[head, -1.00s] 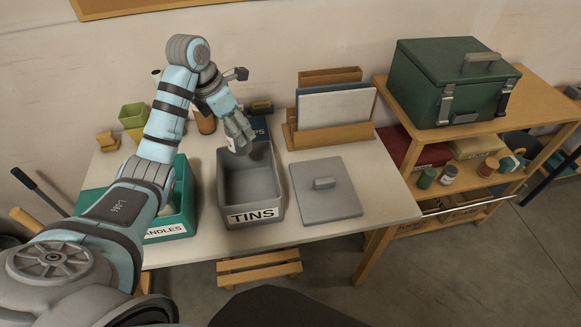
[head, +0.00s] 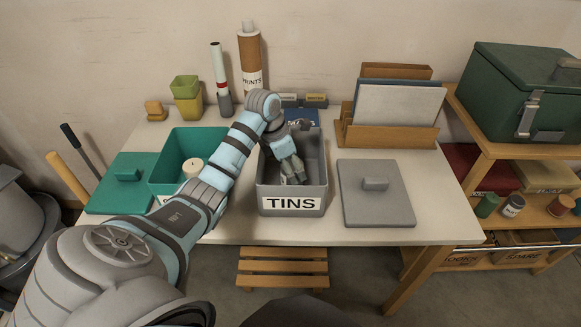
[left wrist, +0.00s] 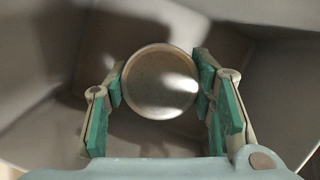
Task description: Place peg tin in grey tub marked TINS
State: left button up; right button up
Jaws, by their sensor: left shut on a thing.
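The grey tub (head: 265,190) marked TINS stands open on the table in the head view. My left gripper (head: 294,176) reaches down inside it, near its front. In the left wrist view, my left gripper (left wrist: 160,95) is shut on the round peg tin (left wrist: 158,80), with green pads on both sides of it. The tin's round metal top faces the camera, and the grey tub walls (left wrist: 40,50) surround it. The tin is mostly hidden by the gripper in the head view. I cannot tell if it touches the tub floor. My right gripper is not in view.
A grey lid (head: 375,195) lies right of the tub. A teal tub (head: 165,172) with a candle (head: 192,167) stands left, beside its teal lid (head: 122,190). A wooden file rack (head: 388,137) stands behind. A green toolbox (head: 515,95) sits on the right shelf.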

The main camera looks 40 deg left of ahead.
pick_arm(q)
jog(key=shift+w, duration=0.1)
jog(key=shift+f, duration=0.15)
jog(key=o, duration=1.5)
jog(key=shift+o, duration=0.2)
jog(key=shift+r, duration=0.4)
jog(key=p+v, duration=0.2)
jog(key=v, duration=0.9)
jog(key=shift+s+r, duration=0.25)
jog(key=shift+r, duration=0.05)
jog(key=shift+a, duration=0.1)
